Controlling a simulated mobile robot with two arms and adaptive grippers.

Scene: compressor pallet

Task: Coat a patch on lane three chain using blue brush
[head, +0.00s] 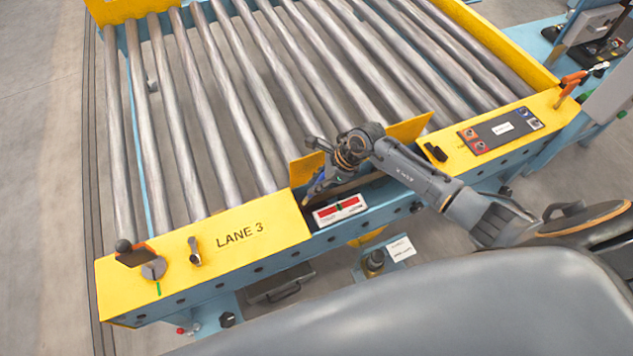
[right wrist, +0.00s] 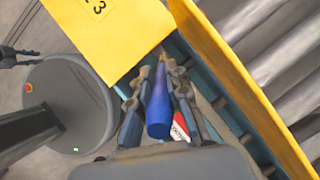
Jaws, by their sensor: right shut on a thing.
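My right gripper (head: 318,186) is over the front rail of the conveyor, at the opening beside the LANE 3 cover (head: 230,240). In the right wrist view, its fingers (right wrist: 157,95) are shut on the blue brush (right wrist: 158,105). The thick blue handle points toward the camera, and the narrow far end lies by the cover's edge. The bristles are not clear. My left gripper (right wrist: 22,57), at the left edge of the wrist view, appears open and empty.
Steel rollers (head: 205,110) fill the conveyor behind the rail. A red-marked label (head: 340,210) is on the blue front face. A control panel (head: 500,129) sits right of the opening, and a lever (head: 130,252) stands at the rail's left end.

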